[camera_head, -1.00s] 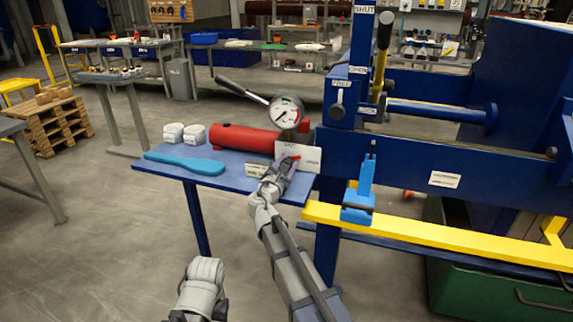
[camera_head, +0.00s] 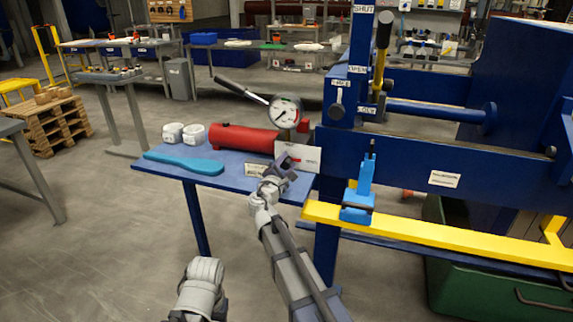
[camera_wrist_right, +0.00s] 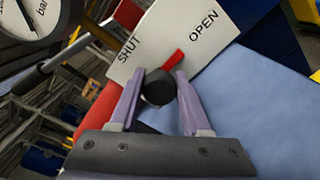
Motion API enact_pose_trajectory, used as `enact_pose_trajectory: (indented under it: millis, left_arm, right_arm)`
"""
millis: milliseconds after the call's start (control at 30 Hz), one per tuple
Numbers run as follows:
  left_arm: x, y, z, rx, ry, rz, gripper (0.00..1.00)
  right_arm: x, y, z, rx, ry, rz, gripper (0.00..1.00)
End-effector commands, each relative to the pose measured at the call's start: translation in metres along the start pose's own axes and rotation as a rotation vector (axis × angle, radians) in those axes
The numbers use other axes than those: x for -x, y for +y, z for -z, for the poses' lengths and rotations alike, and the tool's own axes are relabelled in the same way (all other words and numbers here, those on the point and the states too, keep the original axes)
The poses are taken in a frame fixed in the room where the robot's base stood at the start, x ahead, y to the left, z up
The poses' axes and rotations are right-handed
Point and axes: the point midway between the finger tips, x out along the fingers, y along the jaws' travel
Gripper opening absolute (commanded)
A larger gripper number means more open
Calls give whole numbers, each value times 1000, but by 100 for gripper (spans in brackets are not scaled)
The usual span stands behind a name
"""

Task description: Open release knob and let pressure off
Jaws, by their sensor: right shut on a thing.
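The release knob (camera_wrist_right: 159,88) is black with a red pointer, in front of a white plate (camera_wrist_right: 150,45) marked SHUT and OPEN. The pointer slants up and right, on the OPEN side of the plate's middle. My right gripper (camera_wrist_right: 158,82) is shut on the knob, one finger on each side. In the head view, my right gripper (camera_head: 287,163) is at the white plate (camera_head: 309,158) and hides most of the knob. The pressure gauge (camera_head: 286,112) stands above the red pump cylinder (camera_head: 244,138); its reading is too small to tell. My left gripper does not show.
A blue table (camera_head: 237,178) holds the pump, a light-blue flat piece (camera_head: 184,164) and two white rolls (camera_head: 193,133). The pump's lever (camera_head: 241,91) slants above the cylinder. The blue press frame (camera_head: 400,160) and a yellow bar (camera_head: 430,234) bound the right side.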

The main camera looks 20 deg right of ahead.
Motion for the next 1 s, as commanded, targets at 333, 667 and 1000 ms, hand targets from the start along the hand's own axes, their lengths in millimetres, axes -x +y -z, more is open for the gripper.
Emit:
enact_pose_trajectory:
  millis: [333, 667, 1000]
  left_arm:
    - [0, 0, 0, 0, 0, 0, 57]
    - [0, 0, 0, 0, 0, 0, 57]
    - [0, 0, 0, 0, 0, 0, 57]
  right_arm:
    - [1, -1, 0, -2, 0, 1, 57]
    - [3, 0, 0, 0, 0, 0, 57]
    - [45, -1, -1, -1, 2, -1, 57]
